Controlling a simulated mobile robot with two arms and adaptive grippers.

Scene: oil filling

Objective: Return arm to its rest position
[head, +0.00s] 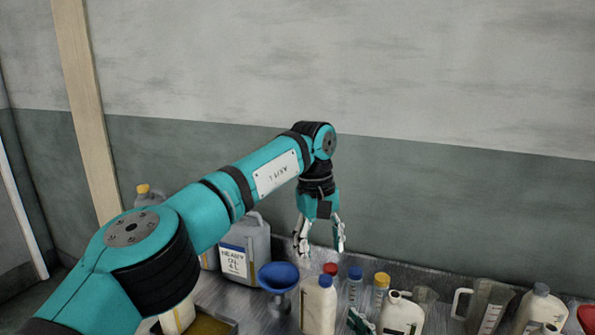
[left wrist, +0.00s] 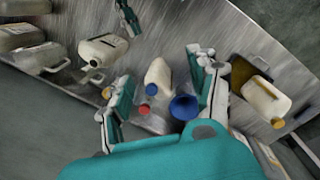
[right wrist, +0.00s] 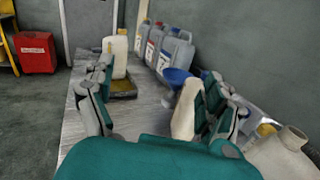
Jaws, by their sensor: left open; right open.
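My left arm reaches across the head view, and its left gripper (head: 320,240) points down above the back of the metal bench (head: 255,315). It is open and empty, apart from the bottles below. The left wrist view shows its spread fingers (left wrist: 160,68) with a white blue-capped bottle (left wrist: 158,75) and a blue funnel (left wrist: 184,107) beneath. My right gripper (head: 360,322) shows only in small part at the bottom of the head view. In the right wrist view its fingers (right wrist: 158,72) are spread, with a white bottle (right wrist: 186,108) near the right finger; contact cannot be told.
Grey oil jugs (head: 245,250) stand left of the funnel. A pale jug (head: 402,314), a clear pitcher (head: 487,305) and several bottles crowd the right. A pale bottle stands in a tray (right wrist: 122,90). A red bin (right wrist: 36,52) is on the floor. The wall is behind.

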